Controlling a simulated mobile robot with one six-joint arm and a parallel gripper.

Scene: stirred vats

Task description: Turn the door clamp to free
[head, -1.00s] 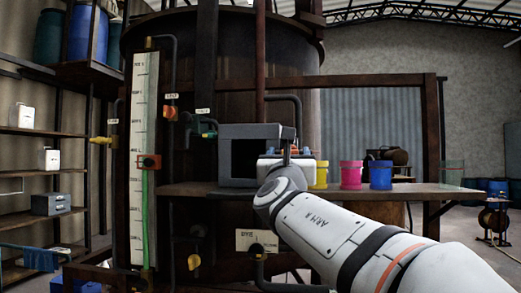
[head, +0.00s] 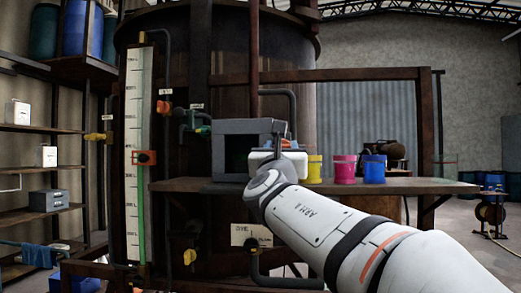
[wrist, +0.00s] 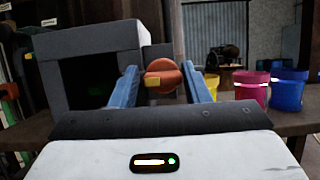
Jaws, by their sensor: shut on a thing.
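An orange-red rounded knob with a small yellow tab (wrist: 162,76), which looks like the door clamp, stands between the blue fingers of my gripper (wrist: 163,84) in the wrist view. My gripper is shut on it; the exact contact is hard to see. Just left is a grey box (wrist: 95,40) with a dark, open front, and it also shows in the head view (head: 231,127). In the head view, my white wrist hides most of the gripper and knob, right of the box.
A brown bench (head: 405,187) carries the box and, to the right, yellow (head: 314,168), magenta (head: 344,170) and blue (head: 374,170) pots. A large vat (head: 170,60) with a level gauge (head: 138,100) stands behind.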

